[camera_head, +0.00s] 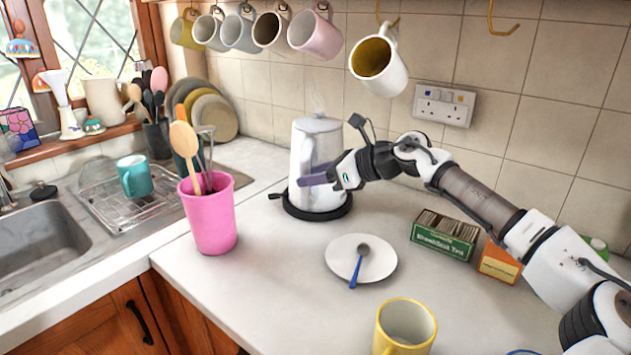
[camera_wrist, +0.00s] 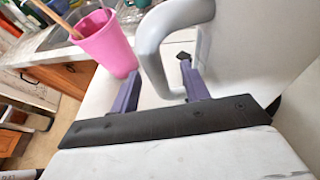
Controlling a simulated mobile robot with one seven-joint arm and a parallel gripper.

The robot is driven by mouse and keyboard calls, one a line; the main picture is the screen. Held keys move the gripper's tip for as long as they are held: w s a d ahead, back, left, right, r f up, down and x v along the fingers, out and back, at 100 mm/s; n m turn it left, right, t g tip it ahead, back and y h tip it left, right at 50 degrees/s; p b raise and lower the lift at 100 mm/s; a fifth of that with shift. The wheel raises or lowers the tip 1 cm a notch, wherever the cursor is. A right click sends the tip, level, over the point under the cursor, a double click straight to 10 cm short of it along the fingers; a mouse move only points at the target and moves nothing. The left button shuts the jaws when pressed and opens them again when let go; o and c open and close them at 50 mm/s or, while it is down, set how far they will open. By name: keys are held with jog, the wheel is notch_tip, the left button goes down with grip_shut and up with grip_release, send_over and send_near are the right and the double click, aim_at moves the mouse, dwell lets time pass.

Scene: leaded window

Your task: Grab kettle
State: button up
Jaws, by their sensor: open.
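The white kettle (camera_head: 317,155) stands upright on its round black base (camera_head: 318,208) near the tiled wall, with faint steam above it. My gripper (camera_head: 312,178) is at the kettle's front, its purple fingers level with the handle. In the wrist view my gripper (camera_wrist: 160,88) is open, and the grey kettle handle (camera_wrist: 154,55) reaches down between the two purple fingers. The kettle's pale body (camera_wrist: 255,45) fills the right side there. I cannot tell whether either finger touches the handle.
A pink utensil pot (camera_head: 211,215) stands left of the kettle. A saucer with a spoon (camera_head: 338,262), a yellow mug (camera_head: 404,330) and a green tea box (camera_head: 443,236) lie in front and to the right. Mugs hang above, including a white one (camera_head: 386,70).

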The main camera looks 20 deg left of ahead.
jog(key=x, duration=0.4)
jog(key=shift+s+a+f, duration=0.1)
jog(key=shift+s+a, duration=0.05)
jog(key=shift+s, duration=0.1)
jog(key=shift+c, duration=0.5)
grip_shut()
dwell(0.5)
jog(key=shift+w, duration=0.1)
